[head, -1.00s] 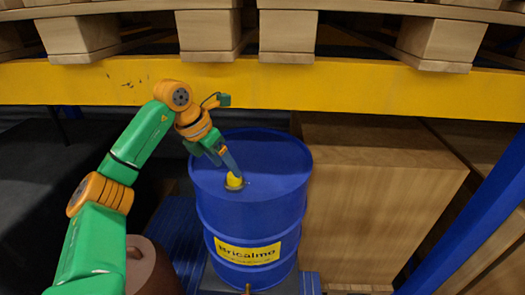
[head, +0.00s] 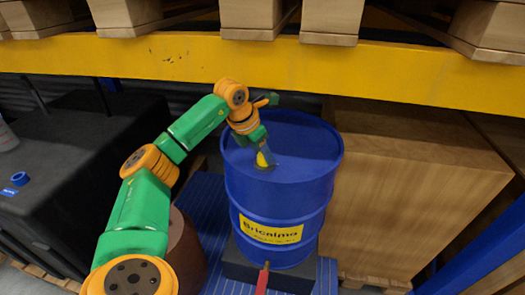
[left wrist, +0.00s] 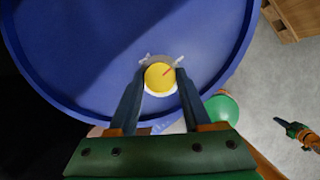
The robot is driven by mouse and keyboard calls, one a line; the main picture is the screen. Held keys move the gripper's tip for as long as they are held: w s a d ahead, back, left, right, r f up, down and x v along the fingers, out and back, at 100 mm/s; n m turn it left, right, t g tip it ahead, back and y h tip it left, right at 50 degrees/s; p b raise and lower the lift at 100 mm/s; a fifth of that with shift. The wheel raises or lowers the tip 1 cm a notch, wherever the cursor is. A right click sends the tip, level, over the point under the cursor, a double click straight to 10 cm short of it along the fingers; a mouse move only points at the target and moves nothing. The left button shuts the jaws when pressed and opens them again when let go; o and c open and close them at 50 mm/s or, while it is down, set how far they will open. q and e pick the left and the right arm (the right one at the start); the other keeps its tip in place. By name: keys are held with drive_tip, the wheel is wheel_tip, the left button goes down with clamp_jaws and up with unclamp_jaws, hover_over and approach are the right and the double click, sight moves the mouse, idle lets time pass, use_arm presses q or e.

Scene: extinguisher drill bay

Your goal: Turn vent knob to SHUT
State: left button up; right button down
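The yellow round vent knob (head: 262,160) sits on top of the blue drum (head: 285,185), which has a yellow "Bricalmo" label. In the left wrist view the knob (left wrist: 158,78) has a red line toward its upper right and a pale ring around it; markings at the ring are too small to read. My left gripper (left wrist: 160,76) has one finger on each side of the knob. Both fingers appear to touch it, and they hide part of its surroundings. A small green and dark gripper, apparently my right one (left wrist: 281,123), shows at the right, away from the drum.
A yellow rack beam (head: 200,60) with wooden pallets crosses above the drum. A large wooden crate (head: 400,180) stands close to its right. A black box (head: 60,150) is at the left. A brown round object (head: 187,255) stands beside the drum. A red part (head: 262,281) shows at the front.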

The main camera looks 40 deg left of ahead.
use_arm(q)
clamp_jaws()
drive_tip(key=shift+n, duration=0.3)
drive_tip(key=n+y+p, duration=0.1)
drive_tip(key=n, duration=0.1)
drive_tip(key=shift+d+r+n, duration=0.1)
drive_tip(key=shift+n, duration=0.3)
drive_tip(key=n+y, duration=0.1)
drive_tip(key=n, duration=0.1)
drive_tip(key=n+y+p, duration=0.1)
drive_tip(key=n, duration=0.1)
drive_tip(key=shift+w+d+n+g, duration=0.1)
drive_tip(key=shift+d+n+g, duration=0.05)
drive_tip(key=shift+n+g, duration=0.2)
drive_tip(key=n+g, duration=0.1)
drive_tip(key=n, duration=0.1)
drive_tip(key=n+y+p, duration=0.1)
drive_tip(key=n, duration=0.2)
drive_tip(key=shift+w+g, duration=0.1)
drive_tip(key=shift+g, duration=0.25)
drive_tip(key=shift+w+d+n+g+y+p, duration=0.1)
drive_tip(key=shift+n+g+y+p, duration=0.25)
drive_tip(key=shift+n, duration=0.85)
drive_tip(key=shift+n+g+y+p, duration=0.15)
drive_tip(key=shift+n+g, duration=0.4)
drive_tip(key=shift+n, duration=0.6)
drive_tip(key=o, duration=0.9)
unclamp_jaws()
